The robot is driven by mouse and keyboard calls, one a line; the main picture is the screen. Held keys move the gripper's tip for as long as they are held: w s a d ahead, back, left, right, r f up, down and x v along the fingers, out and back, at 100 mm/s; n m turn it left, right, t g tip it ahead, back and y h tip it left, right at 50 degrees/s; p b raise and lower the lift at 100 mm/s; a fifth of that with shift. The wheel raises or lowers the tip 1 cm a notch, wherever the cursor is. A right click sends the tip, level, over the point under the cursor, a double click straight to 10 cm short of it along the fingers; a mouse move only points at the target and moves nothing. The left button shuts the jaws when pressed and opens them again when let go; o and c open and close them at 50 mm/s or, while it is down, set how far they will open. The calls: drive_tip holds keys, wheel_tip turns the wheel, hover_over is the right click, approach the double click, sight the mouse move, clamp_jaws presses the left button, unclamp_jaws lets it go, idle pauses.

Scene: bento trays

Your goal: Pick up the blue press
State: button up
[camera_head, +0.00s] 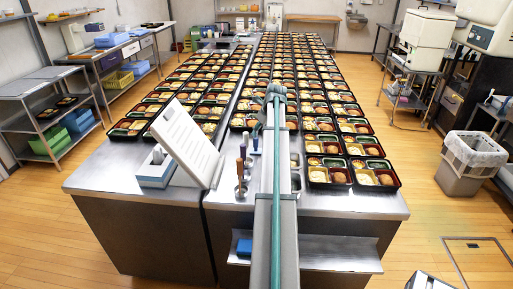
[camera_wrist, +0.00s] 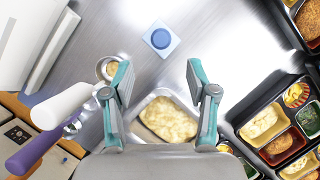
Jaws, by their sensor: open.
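My arm crosses the middle there, and my fingers cannot be made out.
A pan of pale yellow food (camera_wrist: 170,118) lies between the fingers. Tools with white and purple handles (camera_wrist: 38,147) and a small cup (camera_wrist: 108,68) stand to the left. Bento trays (camera_wrist: 280,130) are at the right. A tilted white panel (camera_head: 190,140) stands left of my arm.

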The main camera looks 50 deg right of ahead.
sight(256, 144)
drive_tip(key=shift+p+x, duration=1.65)
drive_tip(key=shift+x, duration=3.55)
drive_tip(key=shift+r, duration=0.1)
clamp_jaws()
